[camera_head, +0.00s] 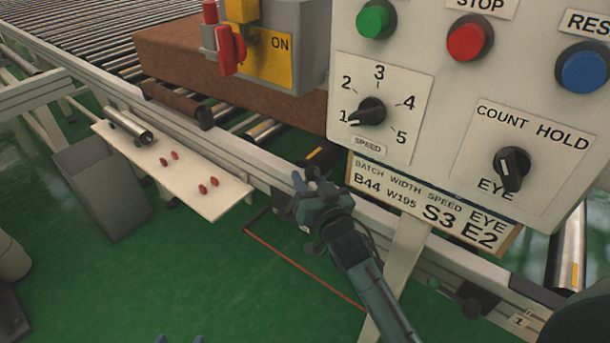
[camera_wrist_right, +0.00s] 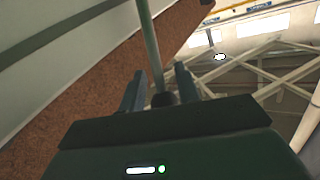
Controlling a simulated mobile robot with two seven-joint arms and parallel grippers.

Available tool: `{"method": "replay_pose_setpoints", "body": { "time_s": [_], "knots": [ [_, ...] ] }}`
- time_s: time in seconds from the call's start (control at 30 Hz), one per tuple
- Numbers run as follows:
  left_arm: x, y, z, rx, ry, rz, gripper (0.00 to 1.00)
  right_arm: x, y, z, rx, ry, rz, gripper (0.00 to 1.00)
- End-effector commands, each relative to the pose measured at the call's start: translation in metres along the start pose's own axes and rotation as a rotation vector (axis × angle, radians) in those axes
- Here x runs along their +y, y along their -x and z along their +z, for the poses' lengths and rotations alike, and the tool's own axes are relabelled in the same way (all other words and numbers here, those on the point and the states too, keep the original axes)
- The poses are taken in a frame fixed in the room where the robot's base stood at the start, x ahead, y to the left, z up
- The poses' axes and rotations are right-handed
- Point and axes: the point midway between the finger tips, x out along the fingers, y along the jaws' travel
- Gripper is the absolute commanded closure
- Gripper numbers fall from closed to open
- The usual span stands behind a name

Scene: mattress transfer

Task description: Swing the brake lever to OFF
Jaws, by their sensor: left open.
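The brake lever has a red handle (camera_head: 228,50) on the left side of a yellow plate (camera_head: 281,62). ON is printed on the plate; no OFF mark is readable. The plate is on a grey box beyond the control panel. My right gripper (camera_head: 307,179) is below the lever, clear of it, beside the conveyor rail. In the right wrist view its fingers (camera_wrist_right: 157,92) are apart, and a thin rod (camera_wrist_right: 150,40) shows between them without clear contact. My left gripper (camera_head: 181,340) barely shows at the bottom edge, fingertips apart, far from the lever.
A control panel (camera_head: 455,80) with knobs and buttons fills the upper right. A brown block (camera_head: 170,52) lies on the roller conveyor behind the lever. A white shelf (camera_head: 185,180) with red pegs and a metal roller juts out at left. Green floor is open below.

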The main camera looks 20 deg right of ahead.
Motion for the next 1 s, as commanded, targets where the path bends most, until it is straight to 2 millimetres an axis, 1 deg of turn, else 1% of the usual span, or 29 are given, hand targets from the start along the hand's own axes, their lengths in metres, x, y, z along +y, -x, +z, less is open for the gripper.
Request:
{"method": "replay_pose_setpoints", "body": {
  "time_s": [0.03, 0.1, 0.2, 0.5, 0.9, 1.0],
  "knots": [
    [-0.001, 0.0, 0.0, 0.004, -0.002, -0.001, 0.48, 0.0, -0.007, 0.001, 0.001, -0.001, -0.001, 0.67],
    [-0.001, 0.001, -0.001, 0.009, -0.003, -0.001, 0.48, 0.0, -0.014, 0.001, 0.0, -0.001, 0.0, 0.67],
    [0.0, 0.002, -0.003, 0.016, -0.003, -0.001, 0.48, 0.0, -0.019, 0.001, 0.0, -0.001, 0.0, 0.67],
    [0.0, 0.003, -0.005, 0.018, -0.002, 0.0, 0.48, 0.0, -0.021, 0.0, -0.001, -0.001, 0.0, 0.67],
    [0.0, 0.003, 0.0, 0.006, -0.001, 0.0, 0.48, 0.0, -0.021, 0.0, 0.001, -0.001, 0.0, 1.0],
    [0.0, 0.002, 0.001, 0.004, 0.0, 0.0, 0.48, 0.0, -0.021, -0.001, 0.002, -0.001, 0.0, 1.0]
  ]
}}
